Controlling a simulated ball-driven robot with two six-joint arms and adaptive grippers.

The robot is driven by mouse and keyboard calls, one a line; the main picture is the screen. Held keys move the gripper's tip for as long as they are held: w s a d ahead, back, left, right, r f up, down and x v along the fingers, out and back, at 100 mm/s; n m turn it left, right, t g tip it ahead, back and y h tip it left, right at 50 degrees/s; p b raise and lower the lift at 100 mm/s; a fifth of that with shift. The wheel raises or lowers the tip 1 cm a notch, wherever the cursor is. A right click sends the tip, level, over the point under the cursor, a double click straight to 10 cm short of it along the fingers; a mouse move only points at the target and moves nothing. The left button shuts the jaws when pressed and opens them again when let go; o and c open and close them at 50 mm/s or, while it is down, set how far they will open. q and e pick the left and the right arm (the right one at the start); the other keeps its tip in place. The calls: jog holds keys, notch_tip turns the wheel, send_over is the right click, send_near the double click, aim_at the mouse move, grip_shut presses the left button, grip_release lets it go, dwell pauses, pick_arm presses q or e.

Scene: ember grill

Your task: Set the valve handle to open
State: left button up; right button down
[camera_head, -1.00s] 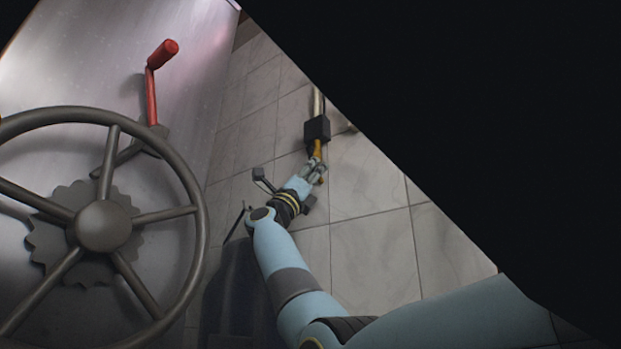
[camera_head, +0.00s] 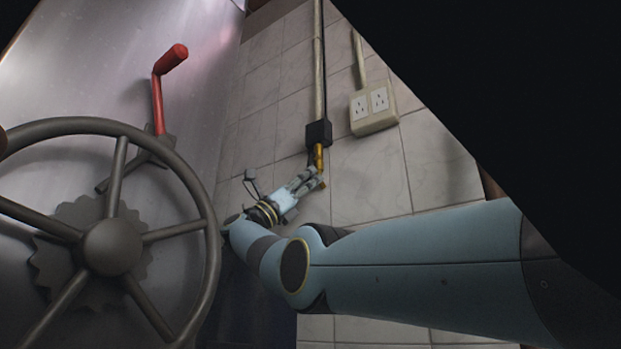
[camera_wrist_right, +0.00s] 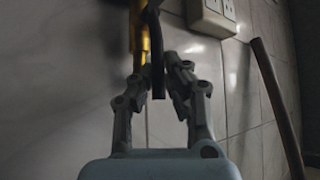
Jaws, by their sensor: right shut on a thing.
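A yellow brass valve fitting (camera_head: 319,157) hangs below a black block on a vertical pipe on the tiled wall. In the right wrist view, the brass part (camera_wrist_right: 139,32) is at the top, and a dark valve handle (camera_wrist_right: 157,62) points down beside it. My right gripper (camera_head: 318,176) is at the lower end of the fitting. In the wrist view its fingers (camera_wrist_right: 156,80) stand on both sides of the handle, shut on it. The fingers hide part of the handle in the head view. My left gripper is not in view.
A large metal handwheel (camera_head: 112,247) and a red crank lever (camera_head: 158,105) are on the metal panel at left. A white socket box (camera_head: 374,108) is on the wall right of the pipe (camera_head: 318,60). Open tile lies below it.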

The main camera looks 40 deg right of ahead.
jog(key=shift+w, duration=0.1)
dwell(0.3)
jog(key=c, duration=1.4)
grip_release()
jog(key=shift+w+a, duration=0.15)
jog(key=shift+o, duration=0.2)
jog(key=shift+a+f, duration=0.1)
jog(key=shift+f, duration=0.1)
jog(key=v, duration=0.7)
